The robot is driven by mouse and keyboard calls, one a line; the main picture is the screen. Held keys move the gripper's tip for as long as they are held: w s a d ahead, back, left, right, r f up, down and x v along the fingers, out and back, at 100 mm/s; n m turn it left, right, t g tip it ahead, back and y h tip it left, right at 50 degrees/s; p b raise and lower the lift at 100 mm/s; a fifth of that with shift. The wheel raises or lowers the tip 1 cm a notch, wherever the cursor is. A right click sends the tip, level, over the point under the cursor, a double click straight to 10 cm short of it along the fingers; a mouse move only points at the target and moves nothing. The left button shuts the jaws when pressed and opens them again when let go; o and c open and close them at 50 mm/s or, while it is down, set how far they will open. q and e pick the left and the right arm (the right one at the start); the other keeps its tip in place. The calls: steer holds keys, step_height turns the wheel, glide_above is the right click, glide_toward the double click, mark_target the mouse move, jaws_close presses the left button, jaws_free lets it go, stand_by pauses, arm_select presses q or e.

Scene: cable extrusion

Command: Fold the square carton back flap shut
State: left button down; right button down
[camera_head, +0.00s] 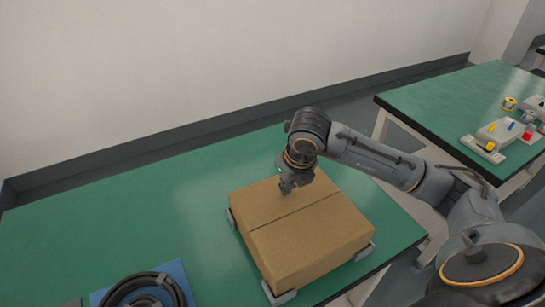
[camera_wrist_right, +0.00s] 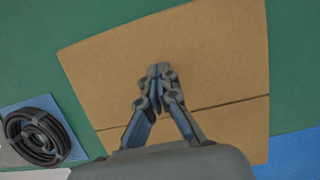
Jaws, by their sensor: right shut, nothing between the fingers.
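The square carton (camera_head: 312,242) stands on the green table in the head view, held at its corners by small grey brackets. Its top looks closed, with flaps lying flat and a seam running across it. The back flap (camera_head: 270,202) lies flat on the far side of the seam. My right gripper (camera_head: 287,188) is shut and empty, pointing down at the back flap, touching it or just above it; I cannot tell which. In the right wrist view, the shut fingertips (camera_wrist_right: 160,72) appear over the back flap (camera_wrist_right: 200,50). My left gripper is out of view.
A coiled black cable (camera_head: 147,291) lies on a blue mat at the table's front left. A second green table (camera_head: 440,95) at right holds small devices and spools.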

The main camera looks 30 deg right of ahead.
step_height(320, 180, up, 10)
steer(key=p, duration=0.6)
stand_by(0.4)
steer(key=shift+f, duration=0.1)
